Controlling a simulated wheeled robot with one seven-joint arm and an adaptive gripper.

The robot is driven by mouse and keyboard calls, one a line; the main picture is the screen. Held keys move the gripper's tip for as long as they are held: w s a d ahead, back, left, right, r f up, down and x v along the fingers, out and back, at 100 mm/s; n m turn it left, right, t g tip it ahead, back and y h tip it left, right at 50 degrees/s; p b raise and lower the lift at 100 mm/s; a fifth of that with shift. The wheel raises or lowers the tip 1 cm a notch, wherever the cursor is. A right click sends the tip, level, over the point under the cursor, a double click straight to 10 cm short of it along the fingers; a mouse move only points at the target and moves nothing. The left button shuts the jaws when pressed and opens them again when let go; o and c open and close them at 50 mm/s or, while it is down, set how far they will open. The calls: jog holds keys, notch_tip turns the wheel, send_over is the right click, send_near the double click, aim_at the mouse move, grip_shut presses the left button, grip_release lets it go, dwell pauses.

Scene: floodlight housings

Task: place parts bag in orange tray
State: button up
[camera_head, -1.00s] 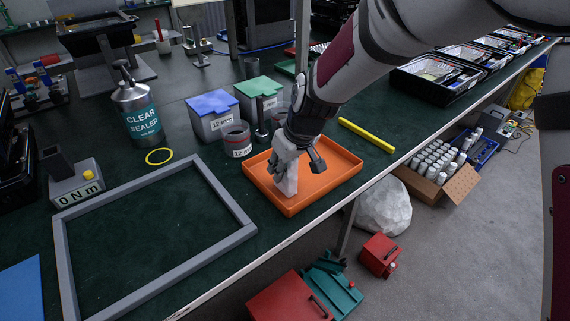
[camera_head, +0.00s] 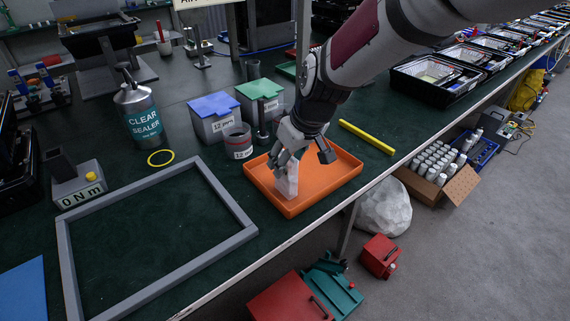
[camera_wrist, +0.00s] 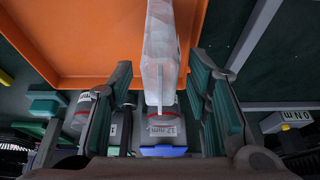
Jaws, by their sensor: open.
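The orange tray (camera_head: 322,188) lies on the green bench top near its front edge. The pale, translucent parts bag (camera_head: 289,184) stands in the left part of the tray, close to its near-left rim. In the wrist view the bag (camera_wrist: 160,50) shows between the fingers, against the orange tray floor (camera_wrist: 80,40). My gripper (camera_head: 281,168) is over the tray's left side, just above and around the bag. In the wrist view the gripper (camera_wrist: 165,95) is open, with a gap between each finger and the bag. The bag's underside is hidden.
Two grey bins with a blue lid (camera_head: 214,105) and a green lid (camera_head: 260,90) and a clear jar (camera_head: 238,141) stand behind the tray. A yellow bar (camera_head: 367,137) lies to the right. A grey frame (camera_head: 150,187) lies to the left.

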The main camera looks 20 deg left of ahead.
jog(key=v, duration=0.7)
jog(key=shift+r+p, duration=0.25)
jog(key=shift+p, duration=0.2)
jog(key=shift+d, duration=0.1)
jog(key=s+d+r+m+h, duration=0.1)
jog(key=s+d+r+m, duration=0.3)
jog(key=d, duration=0.7)
jog(key=s+d+r+m+h, duration=0.15)
jog(key=s+d+r, duration=0.35)
jog(key=d, duration=0.7)
jog(key=s+d+f+m, duration=0.1)
jog(key=s+d+m, duration=0.2)
jog(key=s+d, duration=0.3)
jog(key=s+d+f+m+h, duration=0.1)
jog(key=s+d, duration=0.5)
jog(key=s, duration=0.7)
jog(key=shift+f+m+g, duration=0.4)
jog(key=shift+f+m, duration=0.35)
jog(key=shift+m, duration=0.4)
